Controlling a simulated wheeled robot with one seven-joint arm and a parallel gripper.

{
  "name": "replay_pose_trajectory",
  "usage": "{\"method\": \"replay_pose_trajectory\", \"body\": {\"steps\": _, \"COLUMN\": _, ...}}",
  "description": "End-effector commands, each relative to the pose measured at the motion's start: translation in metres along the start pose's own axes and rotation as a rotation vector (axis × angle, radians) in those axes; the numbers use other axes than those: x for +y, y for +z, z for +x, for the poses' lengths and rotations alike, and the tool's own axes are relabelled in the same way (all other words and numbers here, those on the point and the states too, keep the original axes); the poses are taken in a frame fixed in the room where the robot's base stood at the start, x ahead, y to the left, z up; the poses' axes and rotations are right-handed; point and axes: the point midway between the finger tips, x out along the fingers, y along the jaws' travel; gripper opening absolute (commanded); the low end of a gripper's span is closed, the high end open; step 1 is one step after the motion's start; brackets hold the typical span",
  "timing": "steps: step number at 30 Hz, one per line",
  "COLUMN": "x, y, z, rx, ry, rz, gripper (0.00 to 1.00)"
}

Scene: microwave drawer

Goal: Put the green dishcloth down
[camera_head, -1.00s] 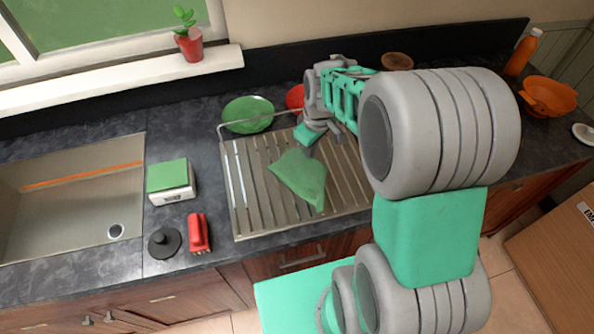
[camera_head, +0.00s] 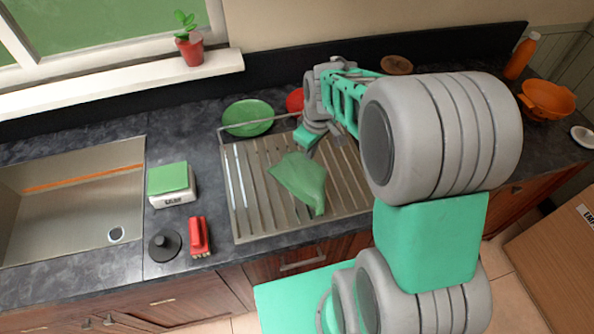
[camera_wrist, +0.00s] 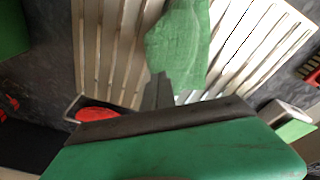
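The green dishcloth (camera_head: 300,182) is over the ribbed metal drainer (camera_head: 240,222), its lower corner drooping toward the drainer's front. My gripper (camera_head: 308,150) is at the cloth's upper right edge. In the wrist view, the cloth (camera_wrist: 178,45) runs up to my gripper (camera_wrist: 172,95). The fingertips are close together there and look shut on the cloth's end. The exact grip is partly hidden by the gripper body, and I cannot tell how much of the cloth touches the drainer.
A green plate (camera_head: 248,116) and a partly hidden red item (camera_head: 295,100) are behind the drainer. A scale (camera_head: 172,184), a red brush (camera_head: 198,236) and a dark round lid (camera_head: 165,245) are to the left, beside the sink (camera_head: 70,205). An orange colander (camera_head: 547,98) is far right.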

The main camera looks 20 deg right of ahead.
Motion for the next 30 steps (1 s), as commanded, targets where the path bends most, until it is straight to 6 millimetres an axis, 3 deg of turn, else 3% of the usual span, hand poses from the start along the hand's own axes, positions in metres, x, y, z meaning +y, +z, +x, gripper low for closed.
{"method": "replay_pose_trajectory", "body": {"steps": 1, "x": 0.002, "y": -0.003, "z": -0.014, "rx": 0.003, "ry": 0.003, "rz": 0.000, "gripper": 0.00}}
{"method": "replay_pose_trajectory", "body": {"steps": 6, "x": 0.004, "y": -0.007, "z": -0.044, "rx": 0.003, "ry": 0.002, "rz": 0.000, "gripper": 0.00}}
{"method": "replay_pose_trajectory", "body": {"steps": 13, "x": 0.003, "y": -0.007, "z": -0.047, "rx": -0.001, "ry": 0.000, "rz": 0.022, "gripper": 0.00}}
{"method": "replay_pose_trajectory", "body": {"steps": 17, "x": 0.003, "y": -0.006, "z": -0.047, "rx": -0.005, "ry": -0.002, "rz": 0.172, "gripper": 0.00}}
{"method": "replay_pose_trajectory", "body": {"steps": 19, "x": -0.006, "y": 0.009, "z": -0.037, "rx": -0.044, "ry": -0.017, "rz": 0.315, "gripper": 0.00}}
{"method": "replay_pose_trajectory", "body": {"steps": 22, "x": -0.033, "y": 0.050, "z": -0.024, "rx": -0.130, "ry": -0.036, "rz": 0.519, "gripper": 0.00}}
{"method": "replay_pose_trajectory", "body": {"steps": 27, "x": -0.065, "y": 0.088, "z": -0.047, "rx": -0.097, "ry": 0.010, "rz": 0.680, "gripper": 0.00}}
{"method": "replay_pose_trajectory", "body": {"steps": 30, "x": -0.079, "y": 0.095, "z": -0.066, "rx": -0.002, "ry": 0.046, "rz": 0.660, "gripper": 0.00}}
